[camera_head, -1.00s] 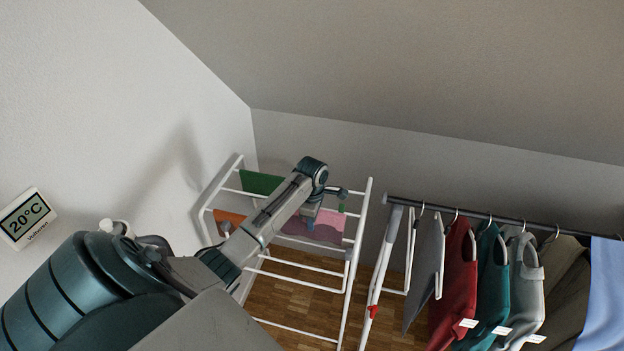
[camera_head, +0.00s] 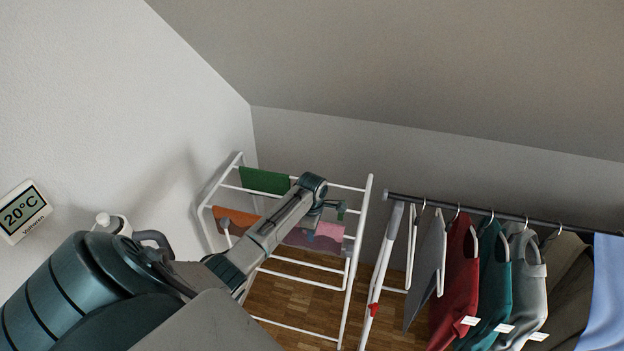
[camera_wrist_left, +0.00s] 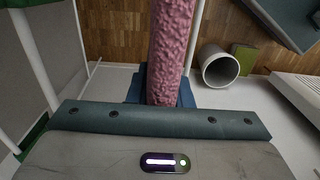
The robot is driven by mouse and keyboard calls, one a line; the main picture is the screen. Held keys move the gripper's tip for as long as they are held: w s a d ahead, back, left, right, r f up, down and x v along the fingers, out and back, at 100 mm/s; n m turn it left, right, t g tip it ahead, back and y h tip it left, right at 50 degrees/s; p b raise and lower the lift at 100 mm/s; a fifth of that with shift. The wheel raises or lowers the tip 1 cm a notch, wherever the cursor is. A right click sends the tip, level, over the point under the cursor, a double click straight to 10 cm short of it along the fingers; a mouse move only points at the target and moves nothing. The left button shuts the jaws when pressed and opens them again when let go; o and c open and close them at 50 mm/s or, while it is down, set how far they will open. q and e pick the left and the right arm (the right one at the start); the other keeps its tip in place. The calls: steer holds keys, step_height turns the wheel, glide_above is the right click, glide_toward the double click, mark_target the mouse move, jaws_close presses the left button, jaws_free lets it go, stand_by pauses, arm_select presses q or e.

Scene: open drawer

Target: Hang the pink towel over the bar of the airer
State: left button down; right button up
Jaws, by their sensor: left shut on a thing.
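The airer (camera_head: 358,235) is a white rack of parallel bars in the middle of the head view. My left gripper (camera_head: 312,230) is over its far bars, with its fingers partly hidden by my arm. The pink towel (camera_wrist_left: 172,50) is between the blue fingers of my left gripper (camera_wrist_left: 165,88) in the wrist view, seen edge-on as a thick textured strip. Pink cloth (camera_head: 331,231) shows beside the gripper in the head view, with mauve cloth (camera_head: 318,244) below it. I cannot tell whether the towel touches a bar. My right gripper is out of view.
Green cloth (camera_head: 264,180) and orange cloth (camera_head: 236,220) hang on the airer's left part. A clothes rail (camera_head: 465,208) with several hanging garments stands to the right. A white wall is close on the left. A grey tube (camera_wrist_left: 218,66) is on the floor.

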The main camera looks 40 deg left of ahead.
arm_select(q)
steer(key=shift+f+b, duration=0.4)
steer(key=shift+f, duration=1.2)
steer(key=c, duration=1.2)
jaws_free()
steer(key=shift+c, duration=0.2)
step_height(320, 180, up, 11)
steer(key=shift+f+b, duration=0.1)
steer(key=shift+b, duration=1.15)
